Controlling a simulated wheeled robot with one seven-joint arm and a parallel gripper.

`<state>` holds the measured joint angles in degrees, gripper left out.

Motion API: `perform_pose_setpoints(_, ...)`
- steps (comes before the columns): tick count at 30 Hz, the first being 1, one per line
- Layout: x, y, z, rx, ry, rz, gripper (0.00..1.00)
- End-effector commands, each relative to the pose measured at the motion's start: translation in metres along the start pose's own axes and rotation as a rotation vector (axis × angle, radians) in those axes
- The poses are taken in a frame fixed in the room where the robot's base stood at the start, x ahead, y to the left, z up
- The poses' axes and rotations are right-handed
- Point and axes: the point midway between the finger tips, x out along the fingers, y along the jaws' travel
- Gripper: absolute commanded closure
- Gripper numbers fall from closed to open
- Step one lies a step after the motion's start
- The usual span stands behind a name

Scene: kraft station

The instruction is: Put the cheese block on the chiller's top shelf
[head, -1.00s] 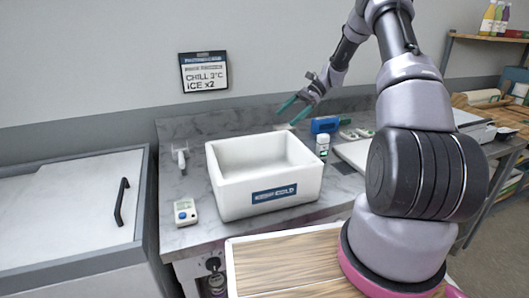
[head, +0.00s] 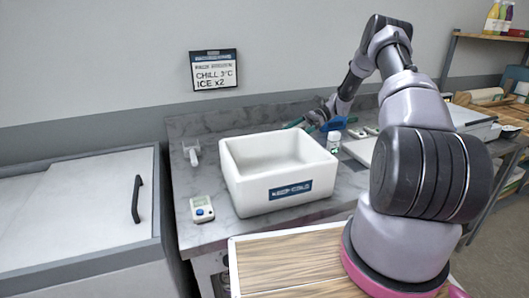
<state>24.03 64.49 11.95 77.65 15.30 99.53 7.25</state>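My gripper (head: 302,126) has teal fingers. It is low over the back of the grey counter, behind the white insulated box. The two fingers look spread apart, and their tips are partly hidden by the box rim. I cannot make out the cheese block; the space by the fingertips is small and partly hidden. No open chiller shelf shows. A grey cabinet (head: 75,205) with a pale lid and a black handle stands at the left, its lid shut; I cannot tell whether it is the chiller.
The white box (head: 244,188) stands open and empty-looking on the counter (head: 214,232). Around it are a white-and-blue meter (head: 202,209), a white-capped bottle (head: 334,143) and a blue device (head: 336,123). A wood-topped surface (head: 285,266) is in front. A sign (head: 214,70) hangs on the wall.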

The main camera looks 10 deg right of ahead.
Motion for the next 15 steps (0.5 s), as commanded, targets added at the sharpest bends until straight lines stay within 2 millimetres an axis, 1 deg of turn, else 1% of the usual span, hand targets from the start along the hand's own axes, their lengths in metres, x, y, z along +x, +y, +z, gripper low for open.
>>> perform_pose_setpoints(2,0.004,0.0,-0.001,0.003,-0.004,0.0,0.0)
perform_pose_setpoints(9,0.041,0.001,-0.001,0.003,-0.004,0.002,0.0)
perform_pose_setpoints(12,0.052,0.0,-0.001,0.002,-0.003,0.001,0.0)
perform_pose_setpoints(15,0.058,0.001,-0.001,0.003,-0.003,0.001,0.0)
